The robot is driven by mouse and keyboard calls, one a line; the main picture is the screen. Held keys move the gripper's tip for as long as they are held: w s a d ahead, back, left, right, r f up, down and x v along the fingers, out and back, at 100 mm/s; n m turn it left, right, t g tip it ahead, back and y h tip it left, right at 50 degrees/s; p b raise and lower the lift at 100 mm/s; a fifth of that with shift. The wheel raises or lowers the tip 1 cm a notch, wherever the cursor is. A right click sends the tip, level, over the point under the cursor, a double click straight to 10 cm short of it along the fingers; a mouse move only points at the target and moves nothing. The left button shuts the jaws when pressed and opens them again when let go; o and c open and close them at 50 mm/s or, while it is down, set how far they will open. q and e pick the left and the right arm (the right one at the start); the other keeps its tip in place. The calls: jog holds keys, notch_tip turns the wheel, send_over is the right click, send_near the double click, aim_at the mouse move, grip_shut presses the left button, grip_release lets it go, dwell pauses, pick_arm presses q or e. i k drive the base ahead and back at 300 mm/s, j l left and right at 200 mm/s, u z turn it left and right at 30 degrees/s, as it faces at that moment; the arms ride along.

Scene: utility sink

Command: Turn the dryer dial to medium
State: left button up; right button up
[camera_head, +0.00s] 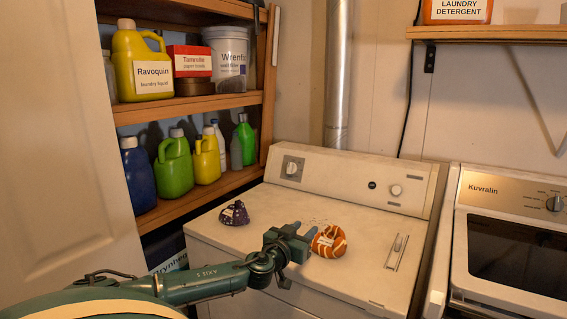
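The white dryer (350,176) stands in the middle, with a silver duct behind its raised back panel. A smaller round knob (396,190) sits toward the right end, beside a dark button. The dial markings are too small to read. My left gripper (304,232) is above the front part of the dryer top, well short of the panel and apart from both knobs. My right gripper is not in view.
On the dryer top lie a purple patterned bundle (234,213) and an orange-and-white bundle (329,241), the latter close to my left gripper. A second machine (500,190) marked Kuvralin stands at right. Shelves (190,107) with bottles line the left.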

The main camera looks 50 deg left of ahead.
aim_at(292, 168)
jog(key=i+j, duration=0.15)
jog(key=j, duration=0.25)
jog(key=i+j, duration=0.1)
jog(key=j, duration=0.25)
jog(key=i+j, duration=0.15)
jog(key=j, duration=0.25)
jog(key=i+j, duration=0.1)
jog(key=j, duration=0.25)
jog(key=i+j, duration=0.15)
jog(key=j, duration=0.25)
